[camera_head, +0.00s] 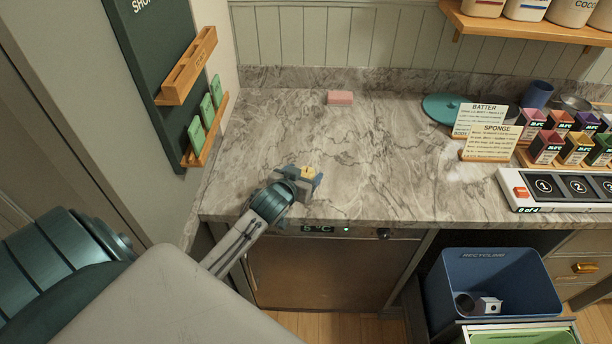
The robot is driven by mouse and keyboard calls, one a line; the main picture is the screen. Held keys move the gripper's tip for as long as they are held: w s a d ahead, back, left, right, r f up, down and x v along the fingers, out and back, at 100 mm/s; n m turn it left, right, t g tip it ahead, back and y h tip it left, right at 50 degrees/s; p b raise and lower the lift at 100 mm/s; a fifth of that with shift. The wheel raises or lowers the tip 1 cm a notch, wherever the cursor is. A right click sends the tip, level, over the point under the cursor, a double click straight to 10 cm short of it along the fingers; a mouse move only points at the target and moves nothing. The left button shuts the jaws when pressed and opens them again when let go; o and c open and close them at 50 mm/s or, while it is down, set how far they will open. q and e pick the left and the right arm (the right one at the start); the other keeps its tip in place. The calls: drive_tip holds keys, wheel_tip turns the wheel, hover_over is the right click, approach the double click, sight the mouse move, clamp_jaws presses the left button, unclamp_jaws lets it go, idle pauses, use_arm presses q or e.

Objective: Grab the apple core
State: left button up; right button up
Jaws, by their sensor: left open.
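My left gripper (310,177) is over the front part of the marble counter, its arm coming in from the lower left. It is open. A small yellow-tan patch (307,172) shows at its fingers; it is too small to tell whether this is the apple core or part of the gripper. I cannot make out an apple core for certain anywhere else in view. My right gripper is out of view.
Recipe cards (490,143), small cartons and a button panel (560,188) stand at the right. A blue recycling bin (535,270) is below the counter's right part.

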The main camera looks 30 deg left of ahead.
sight(305, 174)
use_arm(q)
drive_tip(key=p+x, duration=0.1)
drive_tip(key=x, duration=0.2)
drive_tip(key=shift+w+d, duration=0.1)
drive_tip(key=shift+d, duration=0.05)
drive_tip(key=shift+w+f, duration=0.3)
drive_tip(key=shift+s, duration=0.1)
drive_tip(key=c, duration=1.1)
drive_tip(key=shift+o, duration=0.2)
